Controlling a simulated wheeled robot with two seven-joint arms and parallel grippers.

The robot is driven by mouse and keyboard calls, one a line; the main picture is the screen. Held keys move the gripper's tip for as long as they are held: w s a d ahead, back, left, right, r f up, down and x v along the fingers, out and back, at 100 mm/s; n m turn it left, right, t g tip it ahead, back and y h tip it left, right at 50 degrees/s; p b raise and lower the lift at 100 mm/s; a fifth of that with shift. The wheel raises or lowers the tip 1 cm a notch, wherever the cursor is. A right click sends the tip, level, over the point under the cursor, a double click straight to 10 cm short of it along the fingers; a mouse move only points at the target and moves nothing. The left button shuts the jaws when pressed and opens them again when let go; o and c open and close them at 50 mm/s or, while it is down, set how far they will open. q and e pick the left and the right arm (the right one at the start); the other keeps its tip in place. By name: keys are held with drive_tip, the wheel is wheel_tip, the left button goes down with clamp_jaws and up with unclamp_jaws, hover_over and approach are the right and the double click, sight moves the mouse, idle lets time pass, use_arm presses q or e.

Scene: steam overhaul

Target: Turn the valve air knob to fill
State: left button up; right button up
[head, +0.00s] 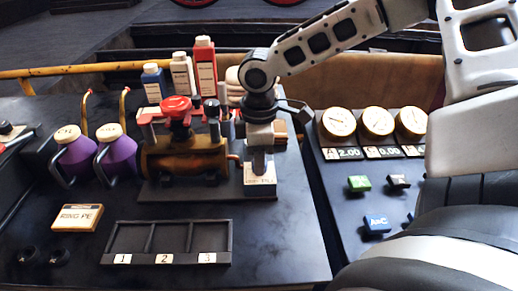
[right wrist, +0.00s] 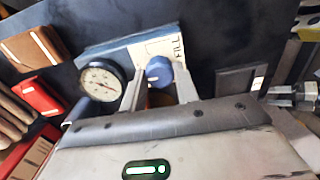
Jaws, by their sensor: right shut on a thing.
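My right gripper (head: 259,160) points down at the right end of the dark base that carries the brass valve body (head: 185,160). In the right wrist view its two fingers (right wrist: 159,88) are shut on a round blue knob (right wrist: 158,70), one on each side. A pale label plate (right wrist: 160,45) with the word FILL lies just beyond the knob; the plate also shows in the head view (head: 260,181). The knob's pointing direction cannot be told. In the head view the gripper hides the knob. My left gripper is not in view.
A dial gauge (right wrist: 101,81) stands close beside the fingers. Red, white and blue bottles (head: 204,66) stand behind the valve. Two purple flasks (head: 115,155) are at left. A three-slot tray (head: 167,258) lies in front. Three gauges (head: 377,122) sit on the right panel.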

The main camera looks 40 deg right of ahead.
drive_tip(key=m, duration=0.5)
drive_tip(key=shift+m, duration=0.3)
drive_tip(key=m, duration=0.5)
drive_tip(key=shift+d+b, duration=0.1)
drive_tip(key=shift+b, duration=0.3)
drive_tip(key=shift+w+m, duration=0.1)
drive_tip(key=shift+m, duration=0.3)
drive_tip(key=o, duration=1)
drive_tip(key=shift+c, duration=0.2)
wheel_tip(320, 180, up, 16)
drive_tip(key=p, duration=0.1)
